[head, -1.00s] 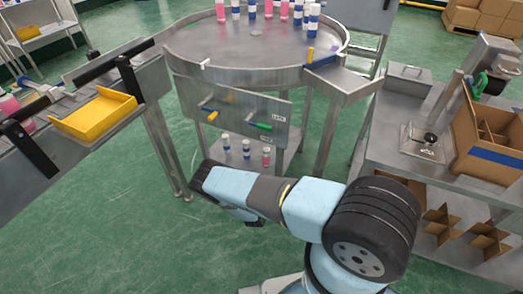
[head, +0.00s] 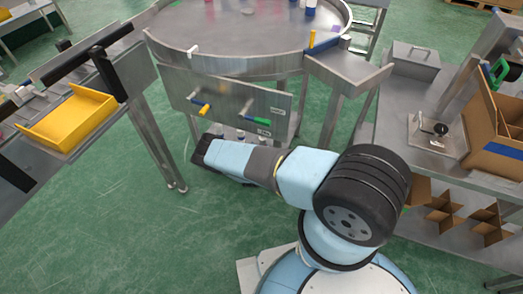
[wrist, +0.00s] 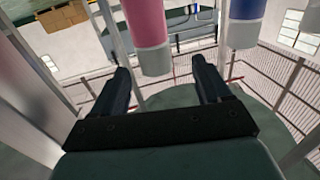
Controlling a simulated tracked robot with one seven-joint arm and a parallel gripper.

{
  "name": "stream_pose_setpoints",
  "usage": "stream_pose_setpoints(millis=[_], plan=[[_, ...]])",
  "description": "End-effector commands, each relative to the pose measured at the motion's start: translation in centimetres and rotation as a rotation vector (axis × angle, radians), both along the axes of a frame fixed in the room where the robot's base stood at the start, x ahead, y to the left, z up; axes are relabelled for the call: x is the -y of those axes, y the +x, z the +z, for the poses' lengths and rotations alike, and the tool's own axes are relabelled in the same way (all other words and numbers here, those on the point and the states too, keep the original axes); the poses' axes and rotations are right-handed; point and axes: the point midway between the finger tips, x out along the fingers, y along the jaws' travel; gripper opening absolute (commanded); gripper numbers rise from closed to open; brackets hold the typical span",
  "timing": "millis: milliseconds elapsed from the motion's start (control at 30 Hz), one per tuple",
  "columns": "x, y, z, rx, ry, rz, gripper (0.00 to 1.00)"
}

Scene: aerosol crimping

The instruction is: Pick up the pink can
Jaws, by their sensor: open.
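In the wrist view a pink can (wrist: 147,28) with a white lower band shows at the top centre, cut off by the frame edge. A blue and white can (wrist: 245,22) is to its right. My gripper (wrist: 164,74) is open and empty, its two dark fingers pointing toward the pink can, which appears beyond the fingertips and apart from them. In the head view my arm reaches low in front of the round table (head: 235,62), and its fingers cannot be made out there. The cans on the lower shelf are mostly hidden behind my arm.
A steel panel with coloured handles (head: 228,103) hangs on the table's front, above my arm. A bench with a yellow tray (head: 68,120) stands left. A bench with a cardboard box (head: 497,140) stands right. Green floor is clear at the lower left.

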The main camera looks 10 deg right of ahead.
Motion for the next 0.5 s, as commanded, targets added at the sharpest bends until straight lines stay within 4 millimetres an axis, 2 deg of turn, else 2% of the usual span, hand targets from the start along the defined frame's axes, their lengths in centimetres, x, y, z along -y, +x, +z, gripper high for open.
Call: stream_pose_setpoints(millis=[267,500], plan=[[1.0,1.5,0.0,0.001,0.0,-0.002,0.77],[2.7,4.3,-0.1,0.001,0.0,-0.002,0.77]])
